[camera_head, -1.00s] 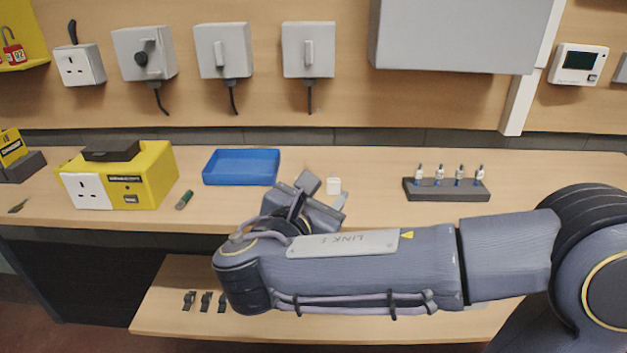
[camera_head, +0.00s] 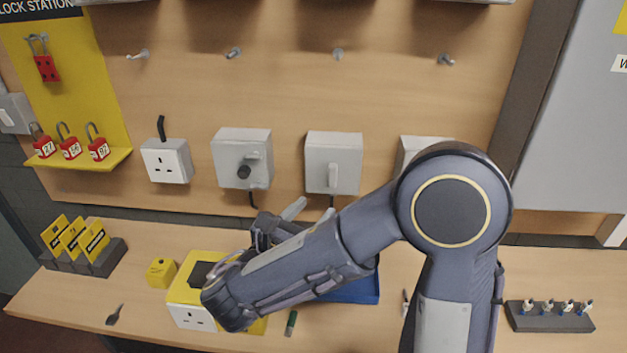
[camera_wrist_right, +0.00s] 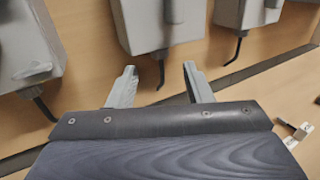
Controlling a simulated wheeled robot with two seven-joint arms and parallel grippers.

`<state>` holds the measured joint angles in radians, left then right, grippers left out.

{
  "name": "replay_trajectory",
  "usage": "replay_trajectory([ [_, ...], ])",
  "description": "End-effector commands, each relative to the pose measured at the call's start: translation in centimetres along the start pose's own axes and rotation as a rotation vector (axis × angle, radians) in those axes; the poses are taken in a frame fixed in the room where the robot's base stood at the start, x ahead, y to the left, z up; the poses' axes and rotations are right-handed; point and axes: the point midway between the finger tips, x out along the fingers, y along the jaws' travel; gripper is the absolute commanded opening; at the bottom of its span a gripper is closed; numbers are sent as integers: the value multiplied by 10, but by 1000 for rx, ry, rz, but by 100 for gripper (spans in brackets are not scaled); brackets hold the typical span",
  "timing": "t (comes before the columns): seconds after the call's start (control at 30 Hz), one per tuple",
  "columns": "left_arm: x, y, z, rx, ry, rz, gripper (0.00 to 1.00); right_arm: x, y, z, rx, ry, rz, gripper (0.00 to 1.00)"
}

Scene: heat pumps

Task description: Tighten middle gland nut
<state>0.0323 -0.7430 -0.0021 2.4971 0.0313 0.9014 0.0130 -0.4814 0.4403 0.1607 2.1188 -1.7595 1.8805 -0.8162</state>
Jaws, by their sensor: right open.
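Three grey switch boxes hang on the wooden wall: a left one with a rotary knob (camera_head: 242,158), a middle one with a lever (camera_head: 333,162), and a right one (camera_head: 422,148) partly hidden by my right arm. A dark cable leaves the underside of each. In the right wrist view the middle box (camera_wrist_right: 150,25) is above my fingers, and its dark gland and cable (camera_wrist_right: 161,70) show between them in the picture. My right gripper (camera_wrist_right: 160,86) is open and empty, apart from the cable as far as I can tell. In the head view the right gripper (camera_head: 280,222) is below the boxes. My left gripper is out of view.
On the bench, a yellow box (camera_head: 185,290) and a blue tray (camera_head: 355,290) lie partly behind my right arm. A dark rack of small fittings (camera_head: 550,318) stands at right. Red padlocks (camera_head: 70,148) and a white socket (camera_head: 166,161) are at left.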

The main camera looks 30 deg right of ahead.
Motion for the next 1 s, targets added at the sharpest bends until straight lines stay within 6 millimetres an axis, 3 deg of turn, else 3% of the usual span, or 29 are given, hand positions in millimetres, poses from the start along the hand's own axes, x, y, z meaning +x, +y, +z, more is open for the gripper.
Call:
replay_trajectory([
  [0.3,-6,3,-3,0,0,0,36,49,-1,1,0,1,-4,46],
  [0.7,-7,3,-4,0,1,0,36,60,0,0,1,0,0,46],
  [1.0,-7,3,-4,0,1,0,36,60,0,0,1,0,0,9],
])
